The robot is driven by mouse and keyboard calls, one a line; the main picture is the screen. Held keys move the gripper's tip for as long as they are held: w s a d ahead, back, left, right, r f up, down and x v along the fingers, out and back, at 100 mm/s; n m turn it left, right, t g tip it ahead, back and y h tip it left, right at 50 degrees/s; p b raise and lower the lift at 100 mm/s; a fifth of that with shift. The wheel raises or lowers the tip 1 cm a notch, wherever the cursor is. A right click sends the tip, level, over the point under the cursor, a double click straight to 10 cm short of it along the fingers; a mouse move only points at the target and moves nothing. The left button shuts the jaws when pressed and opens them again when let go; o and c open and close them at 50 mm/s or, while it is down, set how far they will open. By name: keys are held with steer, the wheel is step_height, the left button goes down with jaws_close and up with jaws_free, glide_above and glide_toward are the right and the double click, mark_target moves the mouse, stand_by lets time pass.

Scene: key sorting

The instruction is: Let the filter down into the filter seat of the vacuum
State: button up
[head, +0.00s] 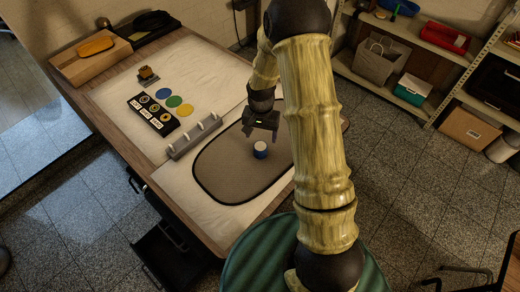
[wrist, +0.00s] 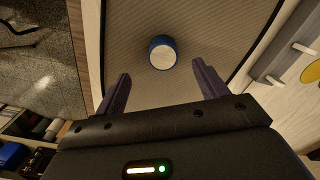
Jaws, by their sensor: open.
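A small round piece with a white top and blue side (head: 260,149) stands upright on a grey mat with a dark edge (head: 225,170). It also shows in the wrist view (wrist: 163,52), just beyond and between the fingertips. I cannot tell whether this piece is the filter. My gripper (head: 262,136) is open and empty, pointing down above the mat close to the piece. Its two fingers are spread apart in the wrist view (wrist: 161,74), and neither touches the piece. I cannot make out a vacuum or a filter seat in either view.
A grey rack with pegs (head: 195,137) lies left of the mat. Beyond it are a black panel with yellow marks (head: 153,114), blue, green and yellow discs (head: 174,101), and a small brass-coloured item (head: 147,75). A cardboard box (head: 90,62) sits at the table's far left.

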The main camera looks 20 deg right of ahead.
mark_target(260, 147)
steer(key=shift+f, duration=1.65)
steer(key=shift+w+f+p, duration=0.2)
steer(key=shift+f+p, duration=0.2)
steer(key=shift+f, duration=0.9)
steer(key=shift+w+f+p, duration=0.15)
steer(key=shift+f+p, duration=0.25)
steer(key=shift+f, duration=0.9)
steer(key=c, duration=1.1)
steer(key=shift+c, duration=0.2)
steer(key=shift+r, duration=0.1)
step_height(260, 147, up, 10)
steer(key=shift+f+b, duration=0.1)
steer(key=shift+b, duration=0.55)
